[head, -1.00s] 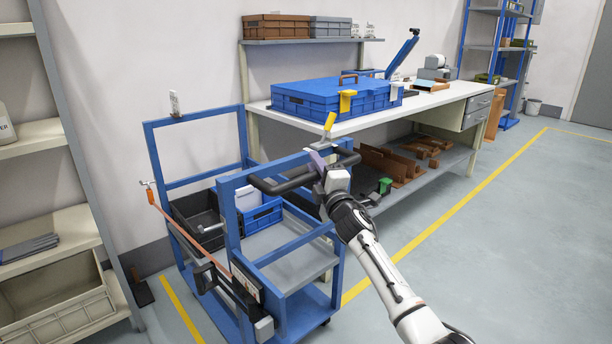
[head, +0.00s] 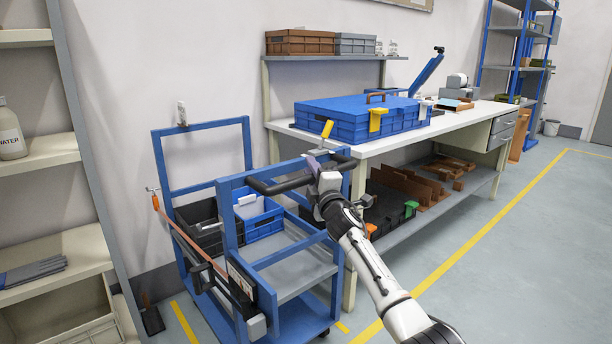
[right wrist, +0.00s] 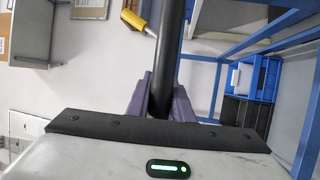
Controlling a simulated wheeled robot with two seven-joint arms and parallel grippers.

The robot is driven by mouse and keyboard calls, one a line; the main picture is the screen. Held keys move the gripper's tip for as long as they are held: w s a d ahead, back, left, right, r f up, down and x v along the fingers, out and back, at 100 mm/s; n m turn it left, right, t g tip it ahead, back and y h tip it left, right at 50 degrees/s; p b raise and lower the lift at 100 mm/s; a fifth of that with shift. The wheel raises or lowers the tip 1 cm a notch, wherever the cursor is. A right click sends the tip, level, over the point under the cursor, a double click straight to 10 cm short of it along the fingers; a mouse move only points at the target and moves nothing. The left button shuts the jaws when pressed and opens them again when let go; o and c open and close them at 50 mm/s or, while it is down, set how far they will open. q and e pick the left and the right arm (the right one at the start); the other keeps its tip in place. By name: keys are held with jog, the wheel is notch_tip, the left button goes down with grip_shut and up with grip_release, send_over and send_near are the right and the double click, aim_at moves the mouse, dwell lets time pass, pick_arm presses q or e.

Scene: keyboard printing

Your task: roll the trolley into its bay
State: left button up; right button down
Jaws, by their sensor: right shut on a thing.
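The blue-framed trolley (head: 302,246) stands on the floor left of centre in the head view, beside the front left end of the workbench. Its black push handle (head: 275,188) runs along its upper near side. My right gripper (head: 318,170) is shut on this handle. In the right wrist view the purple fingers (right wrist: 160,100) close around the black bar (right wrist: 170,45). A yellow lever (head: 327,129) rises by the grip. Yellow floor lines (head: 186,322) show on the left of the trolley and at its right. The trolley carries a black bin (head: 196,222) and a blue bin (head: 262,222). My left gripper is out of view.
The workbench (head: 375,146) with a blue case (head: 350,114) stands close on the trolley's right. A shelf rack (head: 75,150) stands at the left. A wall is behind. Open grey floor (head: 530,250) lies at the right.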

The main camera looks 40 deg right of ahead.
jog(key=shift+w+r, duration=0.2)
jog(key=shift+w, duration=0.2)
jog(key=shift+r, duration=0.1)
jog(key=c, duration=1.9)
grip_release()
jog(key=o, duration=0.3)
jog(key=shift+w+f, duration=0.2)
jog(key=shift+f, duration=0.05)
jog(key=shift+o, duration=0.2)
jog(key=shift+s, duration=0.1)
